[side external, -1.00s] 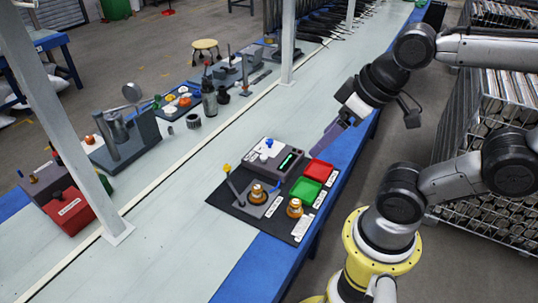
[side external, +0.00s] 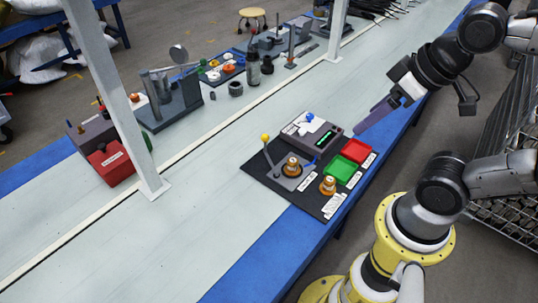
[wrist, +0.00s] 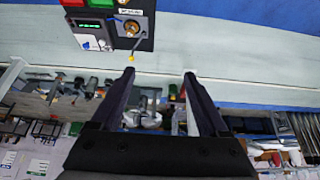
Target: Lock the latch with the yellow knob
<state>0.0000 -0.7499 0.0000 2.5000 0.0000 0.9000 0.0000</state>
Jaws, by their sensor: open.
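The latch's yellow knob (side external: 265,137) tops a thin grey lever that rises, slightly tilted, from a grey fixture plate (side external: 287,180) on the black mat. An orange-and-metal part (side external: 292,166) sits on that plate. In the wrist view the yellow knob (wrist: 131,57) is near the top, just beyond the left fingertip in the picture. My gripper (side external: 358,132) is at the right of the mat in the side view, above the bench near the grey box and red tray. It is apart from the knob. In the wrist view its two dark fingers (wrist: 159,73) are spread with nothing held between them.
A grey box with a green display (side external: 325,137) stands behind the fixture. A red tray (side external: 355,151) and a green tray (side external: 341,172) lie to its right. A second orange-and-metal part (side external: 327,186) stands at the mat's front. The bench left of the mat is clear.

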